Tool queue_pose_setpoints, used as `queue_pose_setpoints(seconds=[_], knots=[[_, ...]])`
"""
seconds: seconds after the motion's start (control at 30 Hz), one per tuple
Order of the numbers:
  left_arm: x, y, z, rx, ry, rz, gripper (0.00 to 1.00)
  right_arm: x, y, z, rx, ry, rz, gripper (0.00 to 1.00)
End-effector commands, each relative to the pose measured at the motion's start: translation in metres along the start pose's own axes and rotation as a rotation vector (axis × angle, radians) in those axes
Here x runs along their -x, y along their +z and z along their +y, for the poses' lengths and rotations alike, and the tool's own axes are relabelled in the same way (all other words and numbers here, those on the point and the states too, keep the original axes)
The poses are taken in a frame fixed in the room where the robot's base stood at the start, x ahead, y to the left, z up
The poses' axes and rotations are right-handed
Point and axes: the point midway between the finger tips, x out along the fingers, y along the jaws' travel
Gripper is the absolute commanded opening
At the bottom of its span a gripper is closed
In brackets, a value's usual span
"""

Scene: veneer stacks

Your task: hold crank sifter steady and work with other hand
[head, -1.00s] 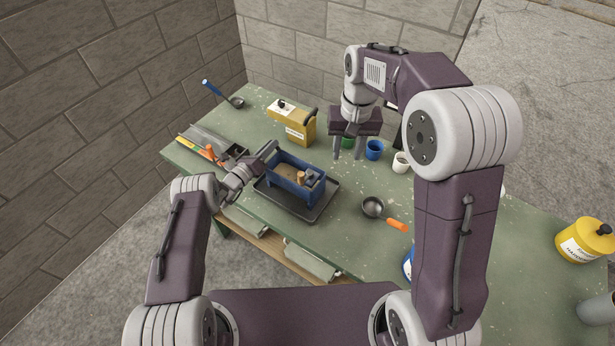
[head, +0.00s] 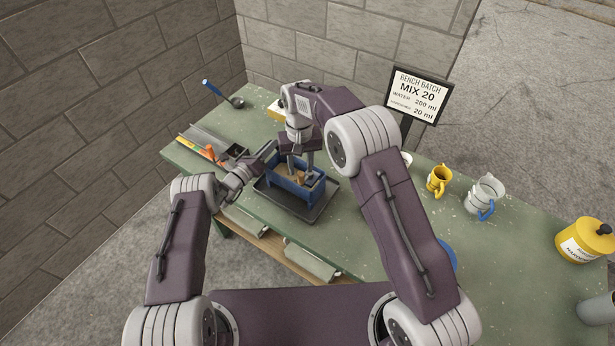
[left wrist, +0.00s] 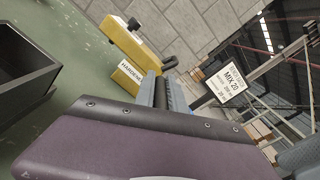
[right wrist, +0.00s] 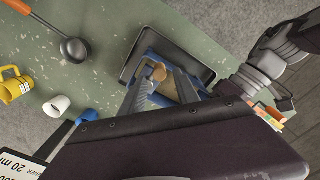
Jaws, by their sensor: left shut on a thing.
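The blue crank sifter (head: 284,183) sits on a dark tray (head: 312,213) on the green bench. Its wooden crank knob (head: 300,178) shows on the sifter's right part, and also in the right wrist view (right wrist: 158,73). My left gripper (head: 266,151) is shut on the dark handle at the sifter's left end; the dark bar (left wrist: 162,92) shows between its fingers in the left wrist view. My right gripper (head: 301,170) points down over the sifter. Its fingers are apart, one on each side near the knob; I cannot tell whether they touch it.
A trowel with an orange handle (head: 207,151) lies at left. A sign (head: 416,93) rises behind the bench.

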Motion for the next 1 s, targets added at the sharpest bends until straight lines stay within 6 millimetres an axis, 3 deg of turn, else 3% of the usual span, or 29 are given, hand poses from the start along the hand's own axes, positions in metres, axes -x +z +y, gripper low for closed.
queue_pose_setpoints(seconds=[0.23, 0.6, 0.63, 0.77, 1.0], knots=[[0.0, 0.0, 0.0, -0.002, 0.0, 0.001, 0.0, -0.033, 0.0, 0.0, 0.0, 0.0, -0.001, 0.38], [0.0, 0.0, 0.0, -0.002, 0.0, 0.001, 0.0, -0.04, 0.0, 0.0, 0.0, 0.0, 0.001, 0.38], [0.0, 0.0, 0.0, -0.002, 0.0, 0.001, 0.0, -0.04, 0.0, 0.0, 0.0, 0.0, 0.001, 0.35], [0.0, 0.0, 0.0, -0.002, 0.0, 0.001, 0.0, -0.04, 0.0, 0.0, 0.0, 0.0, 0.001, 0.0], [0.0, 0.0, 0.0, -0.001, 0.0, 0.001, 0.0, -0.04, -0.003, -0.002, 0.003, -0.005, 0.014, 0.0]])
